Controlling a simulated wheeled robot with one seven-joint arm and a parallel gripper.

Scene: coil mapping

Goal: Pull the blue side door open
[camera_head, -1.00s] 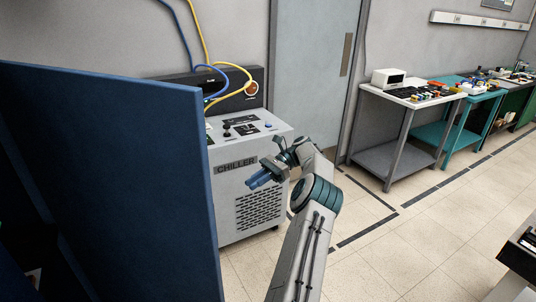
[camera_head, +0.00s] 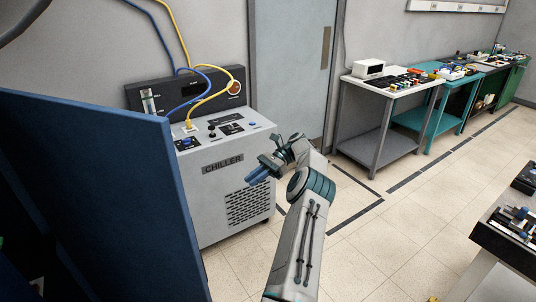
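The blue side door (camera_head: 95,190) is a large flat panel at the left of the head view, and its right edge stands upright in front of the chiller. My gripper (camera_head: 254,175) is at the middle of the view, to the right of the door's edge and in front of the chiller's right side. It points left and is clear of the door in the picture, with a gap between them. Its blue fingertips are small and overlap from this angle, so I cannot tell whether they are apart. I see no handle on the visible door face.
The grey chiller (camera_head: 210,200) stands behind the door's edge, with blue and yellow cables (camera_head: 212,85) on top. A grey bench (camera_head: 385,110) and a teal bench (camera_head: 432,118) line the back wall. A dark table (camera_head: 510,235) is at right. Tiled floor (camera_head: 400,225) between is clear.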

